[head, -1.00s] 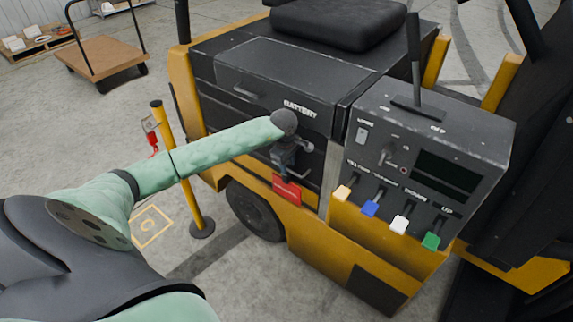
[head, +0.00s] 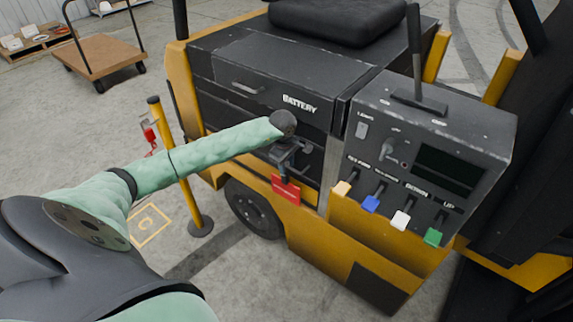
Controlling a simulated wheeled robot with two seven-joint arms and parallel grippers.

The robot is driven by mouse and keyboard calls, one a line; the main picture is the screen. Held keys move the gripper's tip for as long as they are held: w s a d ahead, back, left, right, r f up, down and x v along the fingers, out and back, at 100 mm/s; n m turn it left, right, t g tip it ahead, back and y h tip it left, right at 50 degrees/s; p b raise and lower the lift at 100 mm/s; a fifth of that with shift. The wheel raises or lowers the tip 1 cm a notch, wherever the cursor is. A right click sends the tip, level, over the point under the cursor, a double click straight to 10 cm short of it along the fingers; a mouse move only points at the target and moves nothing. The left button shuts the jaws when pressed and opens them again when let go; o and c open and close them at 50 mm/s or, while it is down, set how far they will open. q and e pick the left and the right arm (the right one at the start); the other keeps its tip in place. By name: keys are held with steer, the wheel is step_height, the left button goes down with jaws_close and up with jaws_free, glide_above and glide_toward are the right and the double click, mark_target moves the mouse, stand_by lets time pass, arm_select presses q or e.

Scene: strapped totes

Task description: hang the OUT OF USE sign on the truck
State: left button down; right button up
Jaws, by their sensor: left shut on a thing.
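The truck (head: 262,75) is a yellow and black forklift, with a black battery panel marked BATTERY and a control box on its right. My left gripper (head: 284,172) is in front of the truck's side, below the BATTERY lettering. It is shut on a small red sign (head: 286,190), which hangs below the fingers, slightly tilted. The sign's lettering is too small to read. My wrist covers part of the panel behind, and I cannot tell whether the sign touches the truck. My right gripper is not in view.
The control box (head: 435,120) has a tall black lever and several coloured levers along its lower front. A yellow post (head: 181,165) on a round base stands left of the truck, with a red item (head: 150,138) beside it. A flat cart (head: 104,55) stands farther back on open floor.

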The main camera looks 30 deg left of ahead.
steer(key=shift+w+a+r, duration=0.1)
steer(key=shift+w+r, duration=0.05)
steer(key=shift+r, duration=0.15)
